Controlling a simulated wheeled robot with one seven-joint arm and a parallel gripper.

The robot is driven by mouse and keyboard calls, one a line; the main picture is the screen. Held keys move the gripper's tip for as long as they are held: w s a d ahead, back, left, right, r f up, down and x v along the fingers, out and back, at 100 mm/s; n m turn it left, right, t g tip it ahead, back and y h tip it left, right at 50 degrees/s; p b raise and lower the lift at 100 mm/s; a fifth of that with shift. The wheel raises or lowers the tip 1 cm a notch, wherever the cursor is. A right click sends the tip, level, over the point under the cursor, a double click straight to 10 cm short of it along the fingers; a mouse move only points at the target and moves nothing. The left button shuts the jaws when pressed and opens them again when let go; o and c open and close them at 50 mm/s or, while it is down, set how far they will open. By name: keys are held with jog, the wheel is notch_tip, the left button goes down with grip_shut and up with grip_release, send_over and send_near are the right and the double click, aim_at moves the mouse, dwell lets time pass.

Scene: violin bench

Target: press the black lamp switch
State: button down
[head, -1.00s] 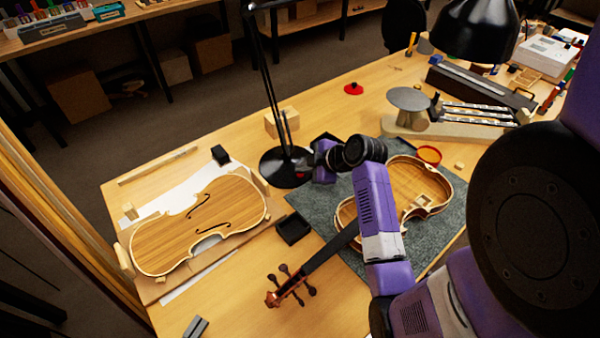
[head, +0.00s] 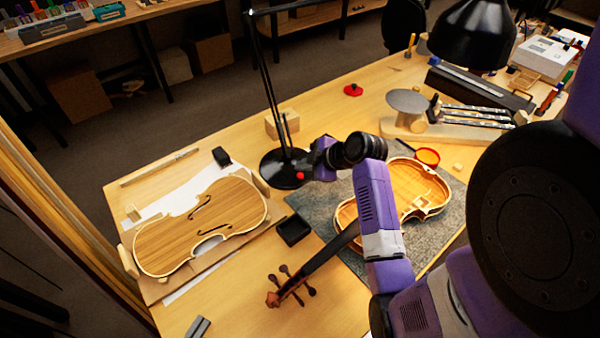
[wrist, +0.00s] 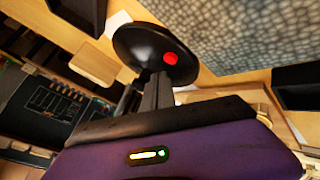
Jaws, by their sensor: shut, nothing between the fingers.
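The black desk lamp has a round black base (head: 272,170) on the bench, which also shows in the wrist view (wrist: 133,40). A red round spot (head: 300,176) is on the base near its front edge; the wrist view shows it too (wrist: 170,58). I cannot make out a separate black switch. My gripper (head: 303,166) is over the base's right side, its dark fingers partly lost against the black. In the wrist view my gripper (wrist: 160,76) is shut and empty, its tips close to the red spot. I cannot tell whether they touch the base.
An open violin body (head: 425,190) lies on a grey mat (head: 318,198) right of the base. A violin plate (head: 170,235) lies at the left. A small black tray (head: 293,229) is in front, and a wooden block (head: 283,123) stands behind the base.

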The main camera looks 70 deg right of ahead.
notch_tip(320, 180, up, 5)
jog(key=p, duration=0.3)
jog(key=shift+p, duration=0.35)
